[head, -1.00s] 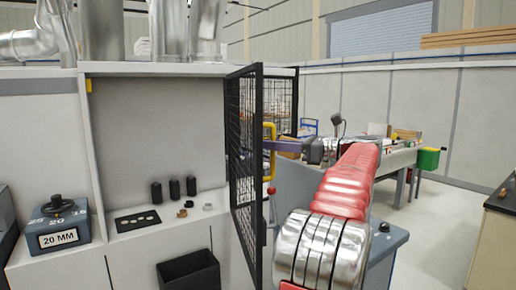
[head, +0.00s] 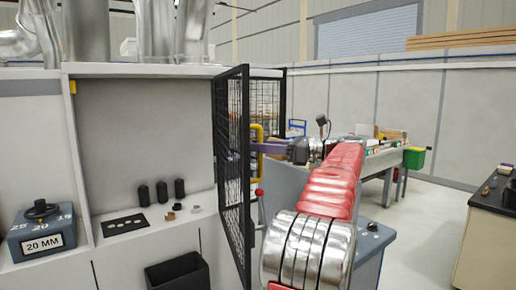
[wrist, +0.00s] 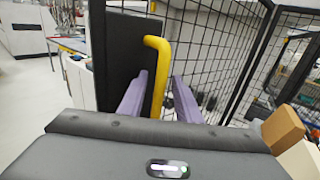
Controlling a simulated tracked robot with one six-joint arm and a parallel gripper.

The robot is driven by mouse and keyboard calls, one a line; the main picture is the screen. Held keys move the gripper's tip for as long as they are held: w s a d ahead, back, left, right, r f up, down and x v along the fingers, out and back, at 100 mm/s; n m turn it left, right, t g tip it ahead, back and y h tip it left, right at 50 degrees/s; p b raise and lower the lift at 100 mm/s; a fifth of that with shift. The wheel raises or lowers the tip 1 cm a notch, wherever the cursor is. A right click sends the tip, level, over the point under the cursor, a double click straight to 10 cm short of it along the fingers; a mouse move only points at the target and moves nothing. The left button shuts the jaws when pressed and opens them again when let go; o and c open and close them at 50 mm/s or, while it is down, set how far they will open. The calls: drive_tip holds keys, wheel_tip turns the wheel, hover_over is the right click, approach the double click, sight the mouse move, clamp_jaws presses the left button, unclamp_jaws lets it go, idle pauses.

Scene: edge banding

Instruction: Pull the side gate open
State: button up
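The side gate (head: 232,160) is a black-framed mesh panel standing at the right side of the white cabinet, angled out towards me. Its yellow handle (head: 260,150) is on its right face. My gripper (head: 262,148) reaches to the handle from the right, purple fingers pointing left. In the wrist view the yellow handle (wrist: 159,80) stands between the two fingers of my gripper (wrist: 160,78). A gap shows beside the bar, so the fingers look open around it. Exact contact is hard to make out.
A second mesh panel (head: 268,98) stands behind the gate. The cabinet shelf holds black cylinders (head: 162,192) and small parts, with a black bin (head: 175,270) below. A dark-topped bench (head: 495,195) stands far right. Floor (head: 425,225) before it is clear.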

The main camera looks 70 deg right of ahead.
drive_tip(key=s, duration=1.3)
drive_tip(key=shift+s+a, duration=0.15)
drive_tip(key=shift+s, duration=0.25)
drive_tip(key=shift+s, duration=0.15)
